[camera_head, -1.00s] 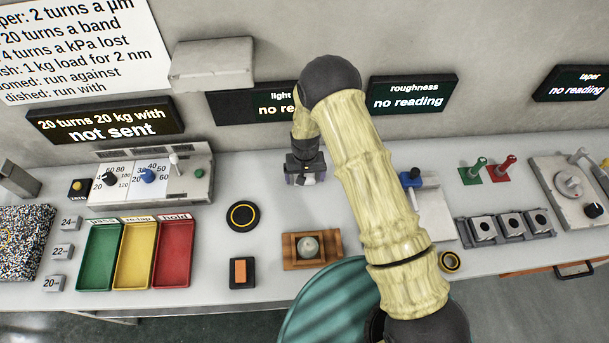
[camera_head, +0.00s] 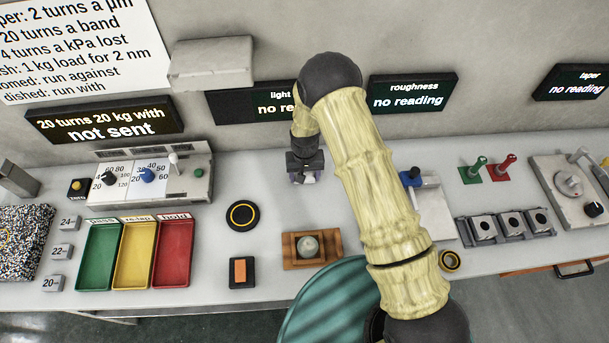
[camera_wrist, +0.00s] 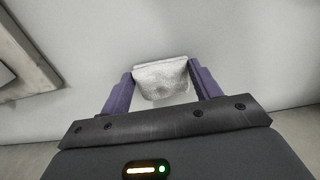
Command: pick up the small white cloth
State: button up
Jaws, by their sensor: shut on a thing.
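The small white cloth (camera_wrist: 161,80) sits between the two purple fingers of my gripper (camera_wrist: 162,90) in the wrist view. The fingers are shut on it from both sides. In the head view my gripper (camera_head: 304,178) points down over the back middle of the white bench, and only a small pale bit of the cloth shows between its fingertips. I cannot tell whether the cloth touches the bench top.
To the left stand a control box (camera_head: 155,178) and green, yellow and red trays (camera_head: 172,255). A black disc (camera_head: 242,215) and a wooden holder (camera_head: 312,262) with a round piece lie nearer. The bench between disc and gripper is clear.

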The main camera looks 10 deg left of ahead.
notch_tip(320, 180, up, 9)
jog(key=b, duration=0.2)
jog(key=shift+r, duration=0.2)
dwell(0.4)
jog(key=o, duration=0.3)
jog(key=shift+c, duration=1.2)
